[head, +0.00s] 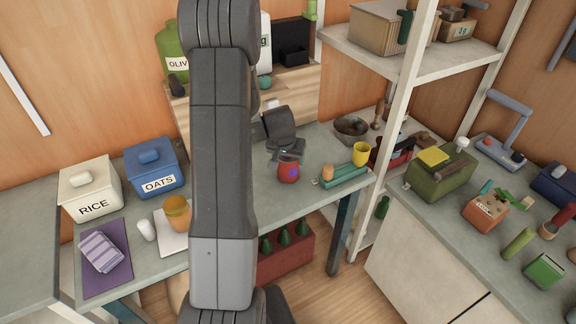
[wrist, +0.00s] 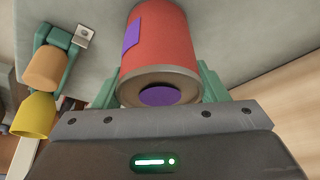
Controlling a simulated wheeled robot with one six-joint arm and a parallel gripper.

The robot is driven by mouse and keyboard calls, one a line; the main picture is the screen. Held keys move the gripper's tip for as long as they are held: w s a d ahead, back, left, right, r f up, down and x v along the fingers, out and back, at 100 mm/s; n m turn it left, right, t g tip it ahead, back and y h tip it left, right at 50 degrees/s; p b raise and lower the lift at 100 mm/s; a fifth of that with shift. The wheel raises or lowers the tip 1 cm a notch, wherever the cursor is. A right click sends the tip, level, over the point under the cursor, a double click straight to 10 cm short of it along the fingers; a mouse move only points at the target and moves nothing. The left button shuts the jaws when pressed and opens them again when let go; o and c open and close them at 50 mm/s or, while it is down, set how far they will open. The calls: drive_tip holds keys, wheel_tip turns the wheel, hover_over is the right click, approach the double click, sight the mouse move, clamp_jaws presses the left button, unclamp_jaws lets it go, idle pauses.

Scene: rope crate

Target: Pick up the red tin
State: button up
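The red tin (head: 289,172) has a purple patch and stands upright on the grey-green worktop in the head view. In the wrist view the red tin (wrist: 163,45) fills the top middle, its round end with a purple disc facing me. My gripper (wrist: 160,85) is right at the tin, with a green finger showing on each side of it. The tin hides parts of both fingers, so I cannot tell if they press on it. In the head view my gripper (head: 286,154) is just above and behind the tin.
Right of the tin, a teal tray (head: 342,177) holds an orange-tan piece (head: 327,172) and a yellow cup (head: 360,153). A shelf post (head: 398,120) stands further right. A red crate of bottles (head: 290,248) is below the worktop.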

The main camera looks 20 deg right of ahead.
drive_tip(key=c, duration=0.5)
wheel_tip(320, 180, up, 10)
drive_tip(key=shift+r, duration=0.1)
idle(0.6)
